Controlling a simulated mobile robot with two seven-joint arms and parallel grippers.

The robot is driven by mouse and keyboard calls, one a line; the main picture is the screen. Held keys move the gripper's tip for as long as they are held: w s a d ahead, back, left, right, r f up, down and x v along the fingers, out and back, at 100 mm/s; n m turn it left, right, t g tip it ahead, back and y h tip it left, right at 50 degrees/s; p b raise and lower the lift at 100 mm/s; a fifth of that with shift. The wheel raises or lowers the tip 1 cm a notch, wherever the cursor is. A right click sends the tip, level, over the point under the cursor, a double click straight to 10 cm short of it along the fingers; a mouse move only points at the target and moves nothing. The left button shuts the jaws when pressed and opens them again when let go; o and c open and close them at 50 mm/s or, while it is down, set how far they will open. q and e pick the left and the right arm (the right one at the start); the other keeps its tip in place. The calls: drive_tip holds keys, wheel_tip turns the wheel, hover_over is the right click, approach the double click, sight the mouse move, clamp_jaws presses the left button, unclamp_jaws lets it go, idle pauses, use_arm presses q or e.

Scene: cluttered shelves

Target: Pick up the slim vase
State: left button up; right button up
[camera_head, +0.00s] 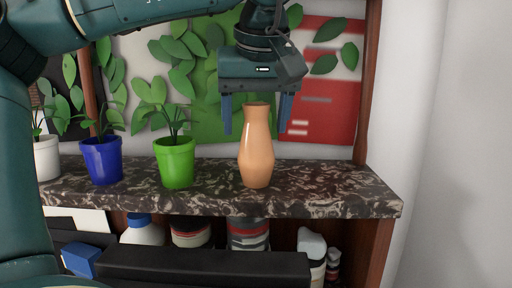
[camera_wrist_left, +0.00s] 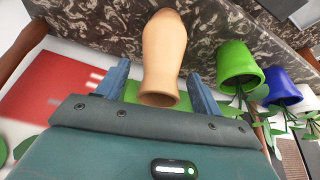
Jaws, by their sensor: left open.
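The slim vase (camera_head: 257,150) is orange-tan and stands upright on the dark marbled shelf top (camera_head: 325,190). My left gripper (camera_head: 256,128) points down over it and is open, with one finger on each side of the vase's upper part. In the left wrist view the vase (camera_wrist_left: 164,52) lies between the two blue fingers (camera_wrist_left: 158,90), its mouth close to the palm. Gaps show between the fingers and the vase, so I see no grip on it. My right gripper is not in view.
A green pot (camera_head: 176,163), a blue pot (camera_head: 102,160) and a white pot (camera_head: 46,158), all with plants, stand left of the vase. A wooden post (camera_head: 367,80) rises at the right. The shelf right of the vase is clear. Bottles and jars fill the lower shelf.

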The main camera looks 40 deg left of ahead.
use_arm(q)
drive_tip(key=shift+w+a+f, duration=0.2)
drive_tip(key=shift+a+f, duration=0.05)
drive_tip(key=shift+f, duration=0.4)
drive_tip(key=c, duration=1.2)
